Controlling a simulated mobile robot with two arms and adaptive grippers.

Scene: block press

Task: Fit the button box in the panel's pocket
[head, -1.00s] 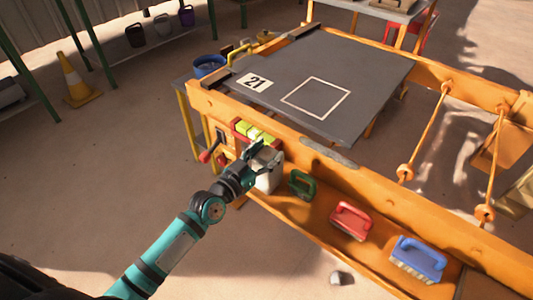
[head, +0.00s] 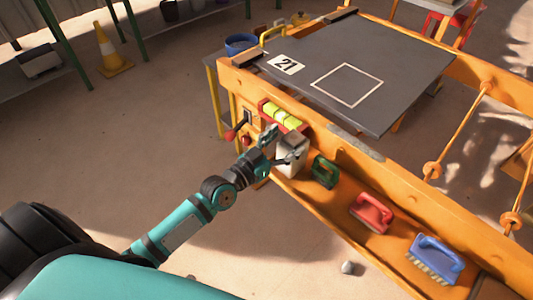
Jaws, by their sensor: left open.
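A pale grey-white box (head: 293,158), probably the button box, stands upright on the orange frame's ledge, below a red tray holding yellow-green blocks (head: 283,116). My left gripper (head: 284,145) is open at the box's near left side. One finger shows near the upper left of the box, the other across its front; contact cannot be told. The panel appears to be the frame's left end with a red-knobbed lever (head: 231,134) and a dark slot (head: 247,117). The pocket cannot be made out clearly. My right gripper is not in view.
A green brush (head: 324,172), a red brush (head: 371,213) and a blue brush (head: 435,259) sit along the ledge to the right. A dark board (head: 400,75) covers the frame above. The floor at left is open up to a traffic cone (head: 112,52).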

